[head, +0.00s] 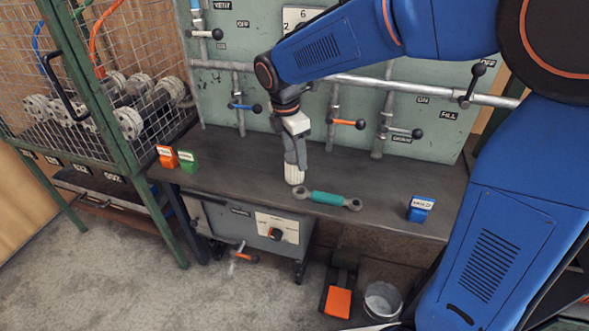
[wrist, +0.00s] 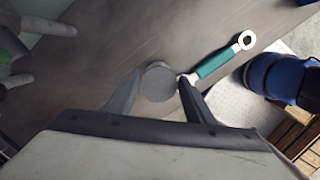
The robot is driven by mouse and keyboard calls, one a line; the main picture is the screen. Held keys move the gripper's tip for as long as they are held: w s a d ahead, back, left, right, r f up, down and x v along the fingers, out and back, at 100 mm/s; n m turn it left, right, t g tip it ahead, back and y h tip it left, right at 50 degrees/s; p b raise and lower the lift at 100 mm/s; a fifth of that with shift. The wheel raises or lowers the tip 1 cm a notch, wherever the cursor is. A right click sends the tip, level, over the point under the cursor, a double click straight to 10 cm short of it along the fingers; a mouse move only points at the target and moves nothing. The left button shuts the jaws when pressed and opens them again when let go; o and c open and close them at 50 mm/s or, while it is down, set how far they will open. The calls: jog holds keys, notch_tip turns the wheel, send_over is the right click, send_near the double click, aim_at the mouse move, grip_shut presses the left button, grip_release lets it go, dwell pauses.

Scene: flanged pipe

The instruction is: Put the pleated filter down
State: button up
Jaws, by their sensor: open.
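The white pleated filter (head: 294,174) stands upright on the dark bench top, near its front edge. In the wrist view its round grey end (wrist: 159,82) shows between my two fingers. My gripper (head: 296,163) points down at the filter from above, with its fingers on either side of the filter's upper part. The jaws are open. In the wrist view the right finger is very close to the filter, and I cannot tell whether it touches.
A green-handled wrench (head: 328,198) lies just right of the filter. Orange (head: 167,156) and green (head: 188,160) blocks stand at the bench's left, a blue block (head: 420,208) at its right. The valve panel (head: 300,110) with pipes and levers rises behind. A mesh cage (head: 90,90) stands left.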

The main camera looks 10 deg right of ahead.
aim_at(296, 169)
jog(key=shift+w+d+f, duration=0.1)
jog(key=shift+f, duration=1.4)
jog(key=shift+w+d+f, duration=0.1)
jog(key=shift+f, duration=1.35)
jog(key=c, duration=0.8)
jog(key=shift+r, duration=0.1)
jog(key=shift+c, duration=0.2)
